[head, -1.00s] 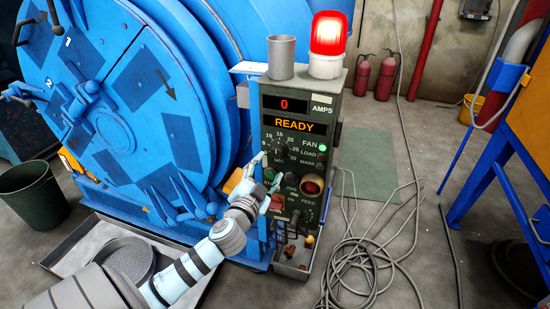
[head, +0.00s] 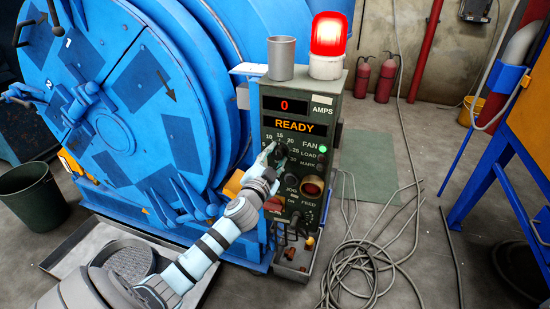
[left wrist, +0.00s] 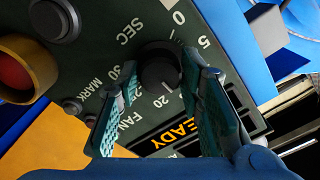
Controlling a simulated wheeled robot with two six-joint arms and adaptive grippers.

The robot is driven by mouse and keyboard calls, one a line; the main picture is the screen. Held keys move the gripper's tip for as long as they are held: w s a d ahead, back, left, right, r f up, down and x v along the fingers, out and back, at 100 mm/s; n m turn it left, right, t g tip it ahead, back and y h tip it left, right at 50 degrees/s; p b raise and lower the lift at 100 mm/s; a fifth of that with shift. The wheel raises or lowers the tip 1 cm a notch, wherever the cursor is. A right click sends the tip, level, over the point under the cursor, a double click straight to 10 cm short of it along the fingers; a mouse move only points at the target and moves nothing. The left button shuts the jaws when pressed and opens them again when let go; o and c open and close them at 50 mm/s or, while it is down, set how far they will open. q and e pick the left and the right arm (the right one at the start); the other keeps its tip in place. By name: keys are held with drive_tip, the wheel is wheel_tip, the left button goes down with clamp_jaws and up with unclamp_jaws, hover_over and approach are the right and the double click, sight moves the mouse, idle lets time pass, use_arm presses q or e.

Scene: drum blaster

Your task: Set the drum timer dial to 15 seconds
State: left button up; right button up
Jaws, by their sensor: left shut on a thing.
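The black timer dial (head: 281,145) is on the upper face of the green control box, below the amber READY display. My left gripper (head: 276,152) has its fingertips at the dial and partly covers it in the head view. In the left wrist view the round black dial (left wrist: 158,66) sits between the two teal finger pads of the left gripper (left wrist: 162,84), which is shut on it. A white mark on the knob faces the lower side of this view, near the printed 20. The 10 and 15 labels are hidden by a finger there. My right gripper is not in view.
The control box (head: 333,112) also carries a red beacon (head: 328,35), a grey cup (head: 281,57), a green lamp and a red button (head: 312,188) close to the dial. The blue drum (head: 110,80) stands at left. Loose cables (head: 360,260) lie on the floor at right.

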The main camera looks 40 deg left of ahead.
use_arm(q)
drive_tip(key=o, duration=1.1)
drive_tip(key=shift+o, duration=0.2)
drive_tip(key=shift+s, duration=0.1)
drive_tip(key=v, duration=1.1)
drive_tip(key=shift+s+d, duration=0.2)
drive_tip(key=shift+s, duration=0.15)
